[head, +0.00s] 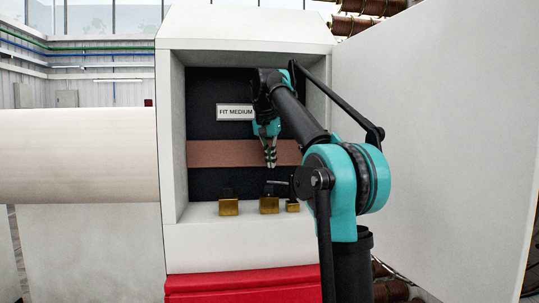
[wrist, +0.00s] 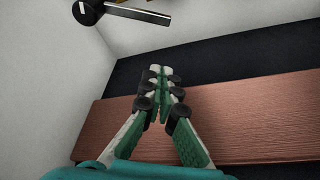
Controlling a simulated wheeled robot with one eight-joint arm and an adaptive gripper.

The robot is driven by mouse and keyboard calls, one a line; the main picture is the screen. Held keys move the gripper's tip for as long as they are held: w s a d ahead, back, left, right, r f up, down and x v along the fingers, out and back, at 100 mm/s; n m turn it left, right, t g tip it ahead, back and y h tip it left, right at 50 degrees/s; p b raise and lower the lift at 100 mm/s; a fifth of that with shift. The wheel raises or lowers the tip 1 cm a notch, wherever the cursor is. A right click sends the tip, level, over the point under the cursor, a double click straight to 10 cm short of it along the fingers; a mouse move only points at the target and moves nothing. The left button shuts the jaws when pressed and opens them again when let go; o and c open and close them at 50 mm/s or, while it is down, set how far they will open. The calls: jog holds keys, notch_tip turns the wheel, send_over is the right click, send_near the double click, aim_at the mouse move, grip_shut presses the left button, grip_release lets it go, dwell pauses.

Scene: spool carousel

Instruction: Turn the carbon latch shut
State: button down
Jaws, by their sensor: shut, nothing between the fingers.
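My gripper (head: 270,163) is shut and empty, pointing down inside the open white cabinet, in front of the brown band. In the wrist view its fingertips (wrist: 158,72) meet over the brown band. A dark lever with a round pivot and a pale stripe, which looks like the carbon latch (wrist: 130,13), is at the top of the wrist view, apart from my fingers. In the head view a dark lever (head: 278,182) shows just below my fingertips, above the middle brass block (head: 269,205). Its turn position is hard to read.
Brass blocks stand left (head: 228,207) and right (head: 293,207) on the white ledge. A FIT MEDIUM label (head: 235,112) is on the dark back panel. White cabinet walls (head: 172,140) close in on the sides. A large white panel (head: 440,120) stands at right.

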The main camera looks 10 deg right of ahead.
jog(key=x, duration=0.5)
jog(key=shift+s+a, duration=0.45)
jog(key=shift+s, duration=0.4)
jog(key=shift+s+a, duration=0.45)
jog(key=shift+s, duration=0.45)
jog(key=shift+s+a, duration=0.1)
jog(key=s+n, duration=0.1)
jog(key=s+a+n, duration=0.1)
jog(key=s+n, duration=0.1)
jog(key=shift+a+y, duration=0.25)
jog(key=shift+y, duration=0.15)
